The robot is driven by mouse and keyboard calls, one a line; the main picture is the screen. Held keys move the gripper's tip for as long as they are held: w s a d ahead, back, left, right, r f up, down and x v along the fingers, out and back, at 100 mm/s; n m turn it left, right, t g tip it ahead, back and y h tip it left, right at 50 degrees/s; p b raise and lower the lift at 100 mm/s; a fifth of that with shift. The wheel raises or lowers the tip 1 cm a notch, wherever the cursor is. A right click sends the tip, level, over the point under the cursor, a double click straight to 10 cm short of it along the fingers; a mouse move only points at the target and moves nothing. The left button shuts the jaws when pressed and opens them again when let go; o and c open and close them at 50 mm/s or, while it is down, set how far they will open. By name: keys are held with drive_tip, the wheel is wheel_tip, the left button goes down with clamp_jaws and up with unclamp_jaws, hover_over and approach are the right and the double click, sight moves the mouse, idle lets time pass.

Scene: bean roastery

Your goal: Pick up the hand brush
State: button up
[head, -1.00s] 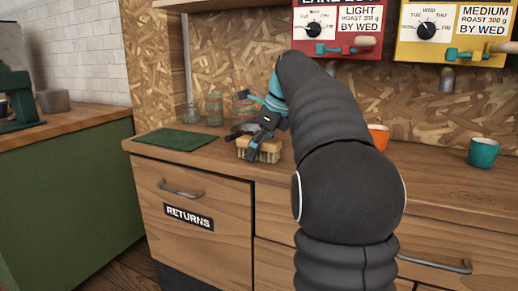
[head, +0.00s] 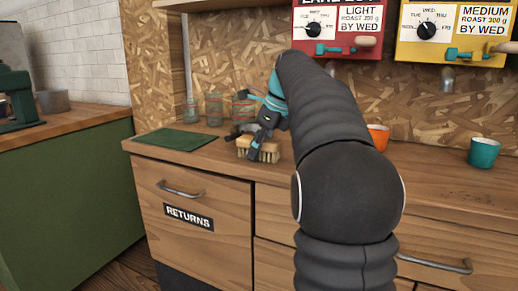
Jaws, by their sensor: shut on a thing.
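The hand brush (head: 268,153) has a wooden block and pale bristles. It is on or just above the wooden counter, right of the green mat; whether its bristles touch the counter I cannot tell. My gripper (head: 256,148) is over the brush from above, its dark fingers shut on the block. The gripper and the arm's end hide part of the brush's top.
A green mat (head: 175,140) lies on the counter at left. Several jars (head: 214,110) stand behind the brush. An orange cup (head: 378,137) and a teal cup (head: 484,152) stand to the right. Red (head: 338,28) and yellow (head: 455,32) dispensers hang above. A returns drawer (head: 190,215) is below.

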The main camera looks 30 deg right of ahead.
drive_tip(key=shift+r, duration=5.15)
